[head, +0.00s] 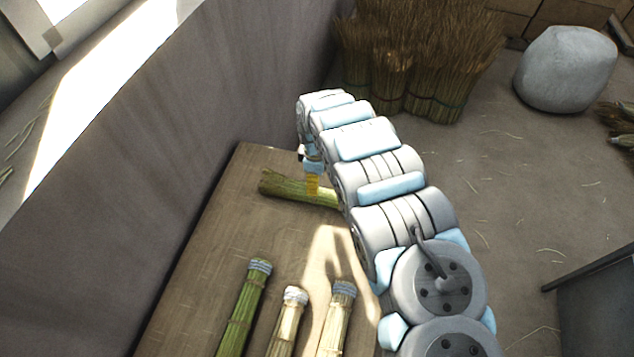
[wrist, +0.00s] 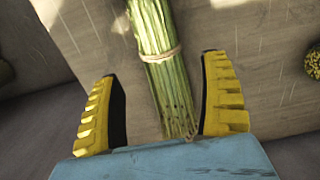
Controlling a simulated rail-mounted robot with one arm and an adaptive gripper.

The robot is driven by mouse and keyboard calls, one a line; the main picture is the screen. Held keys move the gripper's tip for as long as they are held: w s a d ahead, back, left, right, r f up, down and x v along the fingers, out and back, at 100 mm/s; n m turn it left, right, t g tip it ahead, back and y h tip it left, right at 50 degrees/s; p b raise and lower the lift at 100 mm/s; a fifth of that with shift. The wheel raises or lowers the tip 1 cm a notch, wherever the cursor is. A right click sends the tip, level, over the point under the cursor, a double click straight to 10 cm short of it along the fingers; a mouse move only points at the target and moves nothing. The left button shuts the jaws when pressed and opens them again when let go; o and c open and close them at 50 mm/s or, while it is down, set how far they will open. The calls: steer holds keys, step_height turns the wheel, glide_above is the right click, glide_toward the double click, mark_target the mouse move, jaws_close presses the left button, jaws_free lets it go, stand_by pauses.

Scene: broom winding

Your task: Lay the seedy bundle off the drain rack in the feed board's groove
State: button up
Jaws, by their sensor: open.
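A green-yellow bundle (head: 285,186) lies crosswise on the wooden surface at the far end in the head view, its right end hidden behind my arm. In the wrist view this bundle (wrist: 160,60) has a pale tie and dark specks near its lower end. My gripper (head: 313,186) is over it, with yellow fingers. In the wrist view my gripper (wrist: 161,90) is open, one finger on each side of the bundle's line, with gaps to both. I cannot tell the height above it. I cannot make out a drain rack or groove.
On the near wooden surface (head: 215,225) lie a green bundle (head: 246,305) and two paler bundles (head: 287,322) (head: 337,318), with blue-grey bands. A grey wall (head: 130,180) runs along the left. Broomcorn sheaves (head: 425,60) and a grey sack (head: 566,68) stand on the floor beyond.

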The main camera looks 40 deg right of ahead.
steer(key=shift+r, duration=1.6)
steer(key=shift+o, duration=0.8)
steer(key=shift+r, duration=0.2)
